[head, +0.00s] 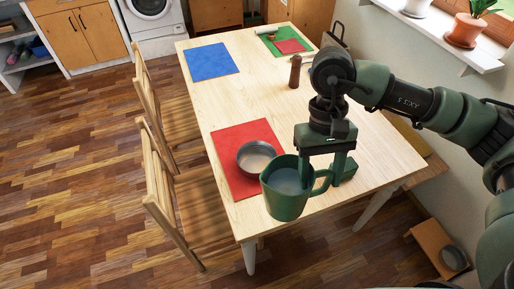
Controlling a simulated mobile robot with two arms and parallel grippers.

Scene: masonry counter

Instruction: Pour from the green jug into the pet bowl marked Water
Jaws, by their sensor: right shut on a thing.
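The green jug (285,203) is upright near the table's front edge, with a pale grey surface showing inside. My right gripper (322,174) is shut on the jug's handle at its right side. I cannot tell whether the jug's base touches the table. A round metal bowl (257,170) sits on the red mat, just behind and left of the jug. Another grey bowl (454,257) is low at the lower right, by a wooden board. No Water marking is readable on either bowl. My left gripper is not in view.
The wooden table (225,110) also holds the red mat (232,138), a blue mat (210,62), a green mat (270,42) and a brown mill (295,72). Two wooden chairs (165,180) stand at the left. A windowsill (440,33) with pots is at the upper right.

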